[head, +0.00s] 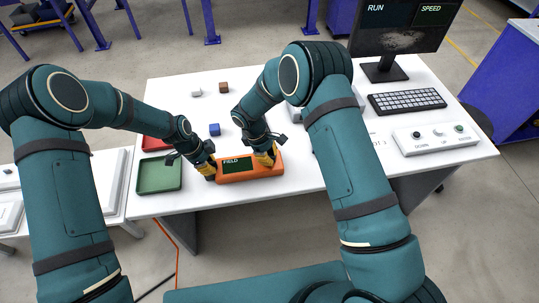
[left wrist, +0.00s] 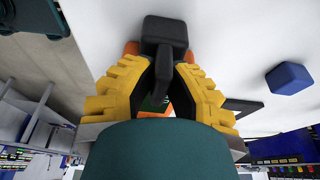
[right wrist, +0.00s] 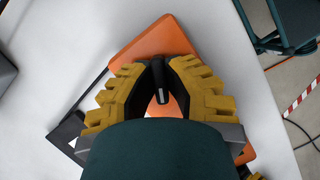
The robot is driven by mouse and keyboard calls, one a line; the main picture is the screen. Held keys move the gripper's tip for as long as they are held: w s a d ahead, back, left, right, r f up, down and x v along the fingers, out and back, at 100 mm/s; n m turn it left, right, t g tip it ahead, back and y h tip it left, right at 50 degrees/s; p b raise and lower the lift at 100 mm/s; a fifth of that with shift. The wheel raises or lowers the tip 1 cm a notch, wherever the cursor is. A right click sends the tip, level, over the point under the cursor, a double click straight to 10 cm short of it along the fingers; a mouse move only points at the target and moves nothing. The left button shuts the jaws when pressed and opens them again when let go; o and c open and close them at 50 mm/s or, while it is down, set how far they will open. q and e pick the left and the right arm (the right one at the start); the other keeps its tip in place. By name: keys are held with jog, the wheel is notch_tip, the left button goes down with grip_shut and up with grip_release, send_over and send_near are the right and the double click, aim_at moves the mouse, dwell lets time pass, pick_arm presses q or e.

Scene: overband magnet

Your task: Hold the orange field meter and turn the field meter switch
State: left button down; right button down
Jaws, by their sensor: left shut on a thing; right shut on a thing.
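The orange field meter (head: 250,170) lies on the white table near its front edge, its dark display reading FIELD. My left gripper (head: 210,172) is at the meter's left end. In the left wrist view its yellow fingers are shut on a black grip (left wrist: 163,50), with the meter's orange body partly hidden behind. My right gripper (head: 268,159) is over the meter's right part. In the right wrist view its fingers are shut around the small black field meter switch (right wrist: 160,84) with a pale mark on its end. The orange body (right wrist: 155,42) shows beyond it.
A green tray (head: 159,174) and a red tray (head: 155,144) stand left of the meter. A blue cube (head: 214,129), a brown cube (head: 224,87) and a grey piece (head: 196,93) lie behind. A button panel (head: 435,138), keyboard (head: 406,101) and monitor (head: 400,30) stand right.

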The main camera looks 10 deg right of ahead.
jog(key=shift+n, duration=0.7)
jog(key=n+t, duration=0.1)
jog(key=n, duration=0.1)
jog(key=shift+n, duration=0.4)
jog(key=c, duration=0.9)
grip_release()
jog(key=shift+c, duration=0.2)
jog(key=shift+r, duration=0.1)
jog(key=s+d+v, duration=0.1)
jog(key=d+v, duration=0.1)
jog(key=v, duration=1.7)
jog(key=shift+r, duration=0.6)
jog(key=shift+w+a, duration=0.1)
jog(key=shift+w, duration=0.05)
